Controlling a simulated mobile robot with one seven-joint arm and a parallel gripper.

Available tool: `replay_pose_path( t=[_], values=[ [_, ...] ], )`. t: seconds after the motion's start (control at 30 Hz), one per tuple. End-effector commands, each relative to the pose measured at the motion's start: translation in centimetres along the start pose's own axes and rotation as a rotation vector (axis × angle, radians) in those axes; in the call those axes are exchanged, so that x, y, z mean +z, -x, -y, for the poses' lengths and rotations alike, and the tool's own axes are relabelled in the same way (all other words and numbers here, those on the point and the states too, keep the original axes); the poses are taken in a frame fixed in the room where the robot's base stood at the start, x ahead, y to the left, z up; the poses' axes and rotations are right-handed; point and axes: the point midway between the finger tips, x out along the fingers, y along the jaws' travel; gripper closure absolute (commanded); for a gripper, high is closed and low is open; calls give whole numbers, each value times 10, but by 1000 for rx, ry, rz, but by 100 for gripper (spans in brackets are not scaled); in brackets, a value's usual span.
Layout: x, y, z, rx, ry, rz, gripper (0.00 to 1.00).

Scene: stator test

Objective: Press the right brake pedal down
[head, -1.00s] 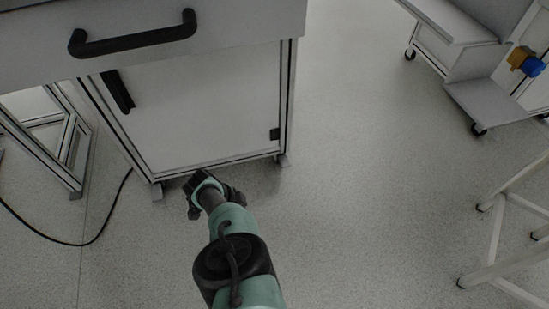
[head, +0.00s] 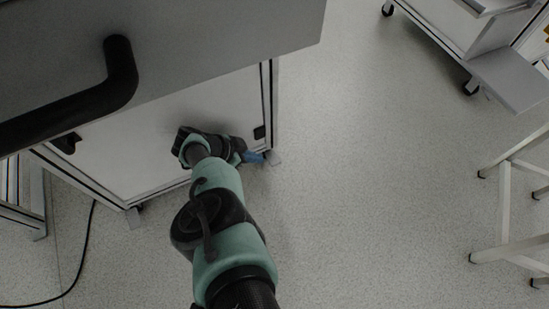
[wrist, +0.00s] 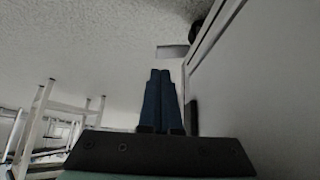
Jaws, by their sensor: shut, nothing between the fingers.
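The right brake pedal (head: 275,158) is a small grey tab low at the cabinet's right front corner, near the floor. In the wrist view it is a flat grey plate (wrist: 172,52) beyond the fingertips, beside a dark caster. My gripper (head: 254,157) is just left of the pedal in the head view, its blue fingers pointing right. In the wrist view the two blue fingers (wrist: 160,76) lie side by side, shut and empty. They look apart from the pedal, but the exact gap and height cannot be told.
The cabinet's white door (head: 170,125) is close beside my gripper. A black drawer handle (head: 85,95) juts out at upper left. The left pedal (head: 133,217) sits at the other front corner. Open floor lies to the right, up to a white frame (head: 505,200) and a wheeled cart (head: 450,40).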

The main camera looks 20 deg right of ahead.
Motion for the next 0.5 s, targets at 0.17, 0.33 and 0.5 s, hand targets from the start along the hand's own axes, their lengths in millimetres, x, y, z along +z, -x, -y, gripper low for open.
replay_pose_path(
  t=[0.17, 0.33, 0.5],
  values=[
    [1, -2, 0, 0, -1, 1, 100],
    [2, -14, 0, 1, -1, 1, 100],
    [4, -35, 0, 2, -3, 2, 100]
  ],
)
